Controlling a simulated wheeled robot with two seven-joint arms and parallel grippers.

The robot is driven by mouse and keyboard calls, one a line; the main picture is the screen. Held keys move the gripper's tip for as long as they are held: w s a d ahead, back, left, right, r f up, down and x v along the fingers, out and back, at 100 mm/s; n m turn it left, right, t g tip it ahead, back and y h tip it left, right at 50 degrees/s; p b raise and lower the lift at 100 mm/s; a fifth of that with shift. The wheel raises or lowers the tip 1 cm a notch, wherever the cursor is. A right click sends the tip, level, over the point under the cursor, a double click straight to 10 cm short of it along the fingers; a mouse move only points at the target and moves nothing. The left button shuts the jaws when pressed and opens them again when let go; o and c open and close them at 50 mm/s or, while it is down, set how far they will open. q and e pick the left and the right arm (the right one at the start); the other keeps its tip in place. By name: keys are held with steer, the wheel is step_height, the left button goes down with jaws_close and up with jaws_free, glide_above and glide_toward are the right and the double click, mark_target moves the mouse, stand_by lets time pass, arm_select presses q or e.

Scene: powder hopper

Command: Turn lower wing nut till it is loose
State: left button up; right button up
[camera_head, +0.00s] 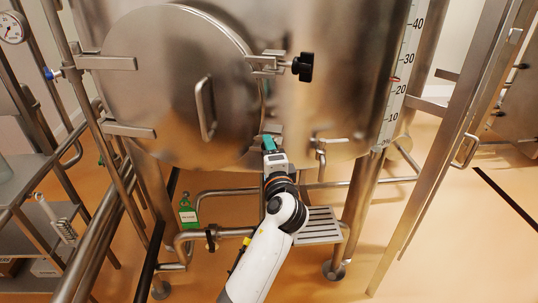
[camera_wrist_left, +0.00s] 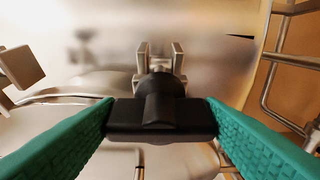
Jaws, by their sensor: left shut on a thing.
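The lower wing nut (camera_wrist_left: 161,120) is black, with two wings and a raised middle. It spans the gap between the green ribbed fingers of my left gripper (camera_wrist_left: 160,112) in the left wrist view, its wing ends touching both fingertips. A metal fork bracket (camera_wrist_left: 160,62) stands behind it. In the head view my left gripper (camera_head: 269,143) is at the lower right edge of the round hatch door (camera_head: 165,85) and hides the lower wing nut. The upper wing nut (camera_head: 302,67) is black and sits at the upper clamp (camera_head: 267,64). My right gripper is not in view.
A bent door handle (camera_head: 205,108) is left of my gripper. Pipes (camera_head: 225,192), a green bottle (camera_head: 187,212) and a slotted metal step (camera_head: 320,226) lie below. Steel frame posts (camera_head: 440,130) stand at right, a shelf rack (camera_head: 28,180) at left.

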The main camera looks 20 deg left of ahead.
arm_select(q)
steer(key=o, duration=1)
steer(key=v, duration=0.7)
steer(key=shift+s+d+p, duration=0.1)
steer(key=shift+s+p, duration=0.15)
steer(key=shift+p, duration=0.1)
